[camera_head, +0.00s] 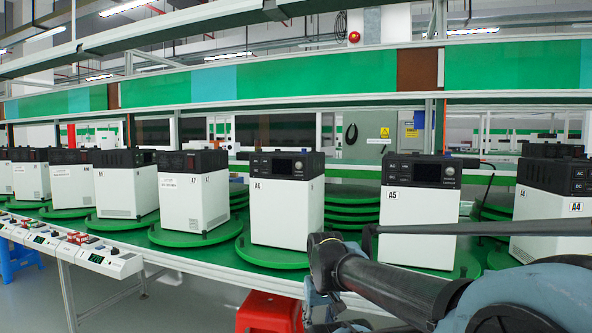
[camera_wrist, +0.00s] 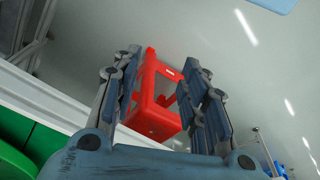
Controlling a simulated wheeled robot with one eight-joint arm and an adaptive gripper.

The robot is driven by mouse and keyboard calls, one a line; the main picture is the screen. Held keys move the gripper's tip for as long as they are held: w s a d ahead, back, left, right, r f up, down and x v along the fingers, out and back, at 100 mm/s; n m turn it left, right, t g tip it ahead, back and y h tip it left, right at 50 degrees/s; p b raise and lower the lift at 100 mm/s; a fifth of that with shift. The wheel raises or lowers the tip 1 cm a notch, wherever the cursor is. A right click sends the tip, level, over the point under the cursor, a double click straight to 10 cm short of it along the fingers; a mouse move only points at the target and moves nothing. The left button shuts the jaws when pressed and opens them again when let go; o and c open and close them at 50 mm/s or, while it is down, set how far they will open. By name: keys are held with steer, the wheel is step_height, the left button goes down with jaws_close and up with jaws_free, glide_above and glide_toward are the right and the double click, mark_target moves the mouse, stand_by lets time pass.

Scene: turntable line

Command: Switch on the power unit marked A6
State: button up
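The power unit marked A6 (camera_head: 287,206) stands upright on a green turntable near the middle of the head view. It has a white body and a black top front with a small screen and controls; whether it is on is too small to tell. My gripper (camera_head: 322,300) is low in front of the bench, to the lower right of A6 and apart from it. In the wrist view my gripper (camera_wrist: 160,85) has its two fingers spread apart with nothing between them; it points down toward the floor. A6 does not show in the wrist view.
Unit A5 (camera_head: 418,210) stands right of A6, A4 (camera_head: 545,212) at the far right, A7 (camera_head: 195,195) to the left. A red stool (camera_head: 268,312) is under the bench edge; it also shows in the wrist view (camera_wrist: 152,115). Control boxes (camera_head: 105,260) line the front left edge.

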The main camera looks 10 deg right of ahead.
jaws_close()
stand_by(1.3)
